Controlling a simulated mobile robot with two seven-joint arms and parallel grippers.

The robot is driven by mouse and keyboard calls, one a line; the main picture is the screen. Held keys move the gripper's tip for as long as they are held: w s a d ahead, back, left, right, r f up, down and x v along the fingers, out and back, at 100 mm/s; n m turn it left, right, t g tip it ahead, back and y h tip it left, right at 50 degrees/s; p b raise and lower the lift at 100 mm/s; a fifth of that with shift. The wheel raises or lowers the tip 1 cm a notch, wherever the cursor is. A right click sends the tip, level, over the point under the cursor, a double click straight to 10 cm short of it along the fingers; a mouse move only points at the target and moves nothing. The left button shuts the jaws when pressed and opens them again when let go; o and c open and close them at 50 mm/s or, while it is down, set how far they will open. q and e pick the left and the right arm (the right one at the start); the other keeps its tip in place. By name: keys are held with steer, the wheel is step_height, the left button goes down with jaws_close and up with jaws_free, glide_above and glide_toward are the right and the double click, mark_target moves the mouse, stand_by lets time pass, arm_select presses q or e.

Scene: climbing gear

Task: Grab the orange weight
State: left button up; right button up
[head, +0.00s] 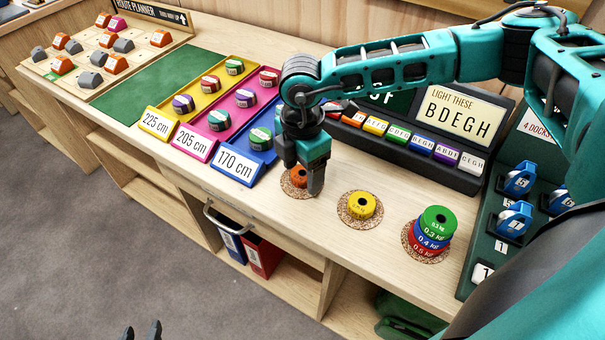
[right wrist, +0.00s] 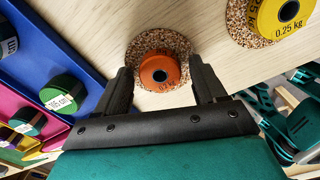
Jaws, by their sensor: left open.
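The orange weight (head: 298,176) is a small ring on the left cork coaster (head: 291,189) on the counter. It also shows in the right wrist view (right wrist: 160,66), lying flat with its dark centre hole facing up. My right gripper (head: 304,180) points down over it and partly hides it in the head view. In the right wrist view its fingers (right wrist: 161,74) are apart, one on each side of the weight, with gaps showing between them and it. My left gripper (head: 142,332) is open and empty at the bottom edge of the head view, away from the counter.
A yellow weight (head: 361,206) lies on the middle coaster. A stack of green, blue and red weights (head: 434,229) stands on the right one. A blue tray (head: 243,167) of tape rolls lies left of my right gripper. The lettered box (head: 425,128) stands behind.

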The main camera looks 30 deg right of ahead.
steer(key=c, duration=1.1)
steer(key=shift+r, duration=0.15)
